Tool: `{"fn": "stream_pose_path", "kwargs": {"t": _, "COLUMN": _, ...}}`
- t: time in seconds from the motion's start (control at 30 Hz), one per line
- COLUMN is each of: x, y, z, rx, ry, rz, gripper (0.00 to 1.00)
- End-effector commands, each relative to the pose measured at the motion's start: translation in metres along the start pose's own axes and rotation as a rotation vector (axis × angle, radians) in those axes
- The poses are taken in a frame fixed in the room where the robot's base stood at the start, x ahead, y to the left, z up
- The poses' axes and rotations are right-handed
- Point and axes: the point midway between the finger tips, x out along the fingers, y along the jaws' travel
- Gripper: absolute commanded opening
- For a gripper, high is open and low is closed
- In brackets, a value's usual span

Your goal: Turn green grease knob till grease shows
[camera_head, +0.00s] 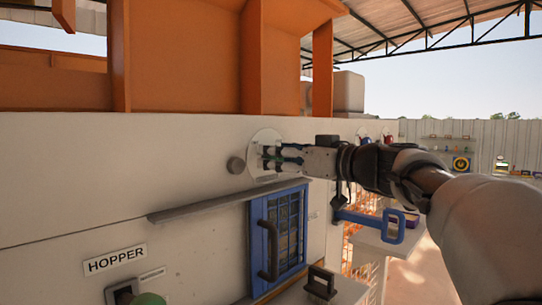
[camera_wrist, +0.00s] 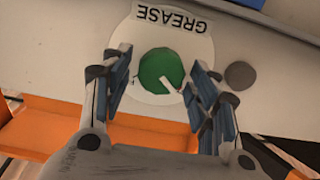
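The green grease knob (camera_wrist: 158,70) is round, with a white pointer mark slanting toward its lower right edge in the wrist view. It sits on a white round plate (camera_wrist: 143,30) lettered GREASE, which reads upside down there. The plate also shows in the head view (camera_head: 261,137), where my gripper hides most of the knob. My gripper (camera_wrist: 159,60) is open, with one finger on each side of the knob and a visible gap to it on both sides. In the head view my gripper (camera_head: 268,158) reaches the plate from the right.
A dark grey round stud (camera_wrist: 240,75) sits on the wall beside the plate. Below are a grey ledge (camera_head: 230,200), a blue barred door (camera_head: 278,232) and a blue handle (camera_head: 372,225). A HOPPER label (camera_head: 115,259) is lower left. Orange structure (camera_head: 185,60) rises above the wall.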

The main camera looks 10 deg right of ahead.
Motion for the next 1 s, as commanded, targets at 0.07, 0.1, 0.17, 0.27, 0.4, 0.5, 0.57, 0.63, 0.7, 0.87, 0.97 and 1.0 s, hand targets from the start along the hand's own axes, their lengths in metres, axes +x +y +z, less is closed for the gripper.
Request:
{"fn": "stream_pose_path", "kwargs": {"t": 0.07, "x": -0.0001, "y": 0.0001, "z": 0.0000, "rx": 0.000, "ry": 0.000, "rz": 0.000, "gripper": 0.47}}
{"fn": "stream_pose_path", "kwargs": {"t": 0.1, "x": -0.0002, "y": 0.0001, "z": 0.0000, "rx": 0.000, "ry": 0.000, "rz": 0.000, "gripper": 0.44}}
{"fn": "stream_pose_path", "kwargs": {"t": 0.17, "x": -0.0002, "y": 0.0001, "z": 0.0000, "rx": 0.000, "ry": 0.000, "rz": 0.000, "gripper": 0.40}}
{"fn": "stream_pose_path", "kwargs": {"t": 0.27, "x": -0.0002, "y": 0.0000, "z": 0.0000, "rx": 0.000, "ry": 0.000, "rz": 0.000, "gripper": 0.33}}
{"fn": "stream_pose_path", "kwargs": {"t": 0.4, "x": -0.0003, "y": 0.0000, "z": 0.0000, "rx": 0.000, "ry": 0.000, "rz": 0.000, "gripper": 0.24}}
{"fn": "stream_pose_path", "kwargs": {"t": 0.5, "x": -0.0003, "y": 0.0000, "z": 0.0000, "rx": 0.000, "ry": 0.000, "rz": 0.000, "gripper": 0.17}}
{"fn": "stream_pose_path", "kwargs": {"t": 0.57, "x": -0.0003, "y": 0.0000, "z": 0.0000, "rx": 0.000, "ry": 0.000, "rz": 0.000, "gripper": 0.15}}
{"fn": "stream_pose_path", "kwargs": {"t": 0.63, "x": -0.0003, "y": 0.0000, "z": 0.0000, "rx": 0.002, "ry": 0.000, "rz": 0.000, "gripper": 0.15}}
{"fn": "stream_pose_path", "kwargs": {"t": 0.7, "x": -0.0003, "y": 0.0000, "z": 0.0002, "rx": 0.008, "ry": 0.000, "rz": 0.000, "gripper": 0.15}}
{"fn": "stream_pose_path", "kwargs": {"t": 0.87, "x": -0.0003, "y": 0.0002, "z": 0.0008, "rx": 0.049, "ry": 0.000, "rz": 0.000, "gripper": 0.15}}
{"fn": "stream_pose_path", "kwargs": {"t": 0.97, "x": -0.0003, "y": 0.0006, "z": 0.0016, "rx": 0.099, "ry": 0.000, "rz": 0.000, "gripper": 0.15}}
{"fn": "stream_pose_path", "kwargs": {"t": 1.0, "x": -0.0003, "y": 0.0007, "z": 0.0016, "rx": 0.124, "ry": 0.001, "rz": 0.000, "gripper": 0.15}}
